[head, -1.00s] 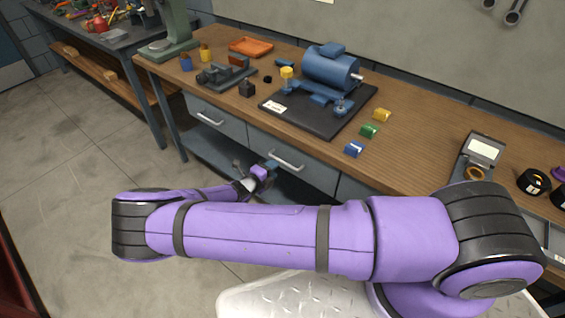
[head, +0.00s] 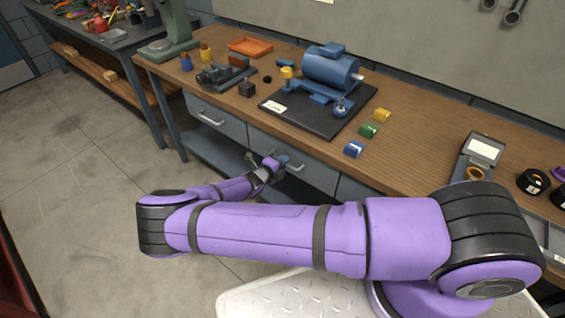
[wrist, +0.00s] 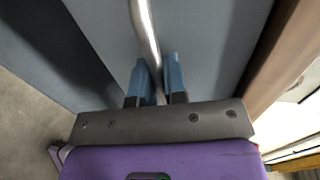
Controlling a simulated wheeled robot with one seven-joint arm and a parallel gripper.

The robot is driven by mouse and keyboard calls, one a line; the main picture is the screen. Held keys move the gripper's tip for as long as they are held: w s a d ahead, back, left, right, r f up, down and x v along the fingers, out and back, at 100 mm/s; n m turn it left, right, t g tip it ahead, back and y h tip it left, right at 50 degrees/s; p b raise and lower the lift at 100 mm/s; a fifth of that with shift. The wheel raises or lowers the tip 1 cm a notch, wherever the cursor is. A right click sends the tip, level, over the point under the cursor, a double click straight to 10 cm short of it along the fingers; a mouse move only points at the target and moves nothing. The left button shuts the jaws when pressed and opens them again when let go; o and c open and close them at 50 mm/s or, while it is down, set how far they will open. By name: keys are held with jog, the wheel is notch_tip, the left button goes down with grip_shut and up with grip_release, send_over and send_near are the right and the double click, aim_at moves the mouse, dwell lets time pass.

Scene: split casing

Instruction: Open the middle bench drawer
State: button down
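The middle bench drawer (head: 316,172) is a grey-blue front under the wooden bench top, flush with the bench. Its silver bar handle (head: 297,168) is partly hidden by my gripper (head: 277,162). In the wrist view, my gripper (wrist: 155,75) has its two blue fingers close together, one on each side of the handle (wrist: 147,30). The bar fills nearly all of the narrow gap between them. The drawer front (wrist: 205,45) lies just beyond the fingertips.
Another drawer (head: 215,118) is to the left, and a lower shelf (head: 207,155) runs beneath. A blue motor (head: 330,68) on a black plate and small coloured blocks stand on the bench top (head: 420,150). The floor (head: 75,150) at left is clear.

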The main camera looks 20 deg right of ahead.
jog(key=shift+s+a, duration=0.1)
jog(key=f+v, duration=0.2)
jog(key=v, duration=1.1)
jog(key=a+f+v, duration=0.1)
jog(key=f+v, duration=0.2)
jog(key=v, duration=1.1)
jog(key=shift+s+a+f, duration=0.2)
jog(key=shift+s+a, duration=0.1)
jog(key=shift+s, duration=0.15)
jog(key=c, duration=1.2)
grip_release()
jog(key=v, duration=1)
jog(key=shift+a, duration=0.35)
jog(key=shift+s+r, duration=0.1)
jog(key=shift+s, duration=0.05)
jog(key=shift+r, duration=0.1)
